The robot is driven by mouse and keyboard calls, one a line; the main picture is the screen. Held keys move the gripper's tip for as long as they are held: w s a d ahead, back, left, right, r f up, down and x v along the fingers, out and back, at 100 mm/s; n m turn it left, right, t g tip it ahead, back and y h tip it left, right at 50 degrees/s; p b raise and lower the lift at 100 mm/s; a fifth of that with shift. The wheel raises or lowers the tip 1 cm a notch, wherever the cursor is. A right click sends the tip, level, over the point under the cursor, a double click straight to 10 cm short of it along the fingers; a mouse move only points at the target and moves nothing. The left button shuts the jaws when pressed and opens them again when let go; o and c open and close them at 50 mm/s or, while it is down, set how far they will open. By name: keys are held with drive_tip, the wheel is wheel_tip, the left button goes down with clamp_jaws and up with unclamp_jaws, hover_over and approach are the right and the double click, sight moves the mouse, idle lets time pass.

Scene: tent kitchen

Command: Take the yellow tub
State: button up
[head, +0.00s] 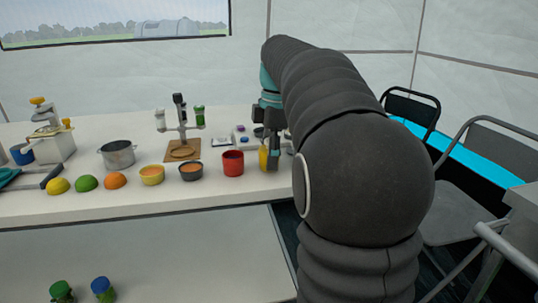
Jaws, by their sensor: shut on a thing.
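The yellow tub (263,157) stands at the right end of the white counter (225,187), just right of a red cup. Only a narrow yellow strip of it shows; my gripper covers the rest. My gripper (270,163) points down at it from above, with its fingers around it, and is shut on it. Whether the tub touches the counter is hard to tell.
The red cup (233,163) stands close to the left of my gripper. Further left are a dark bowl (191,171), a yellow bowl (152,175), fruit and a metal pot (117,154). A stand (182,146) is behind. Chairs (470,170) are at the right.

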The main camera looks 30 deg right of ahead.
drive_tip(key=shift+r+p, duration=2.1)
drive_tip(key=shift+r, duration=2.25)
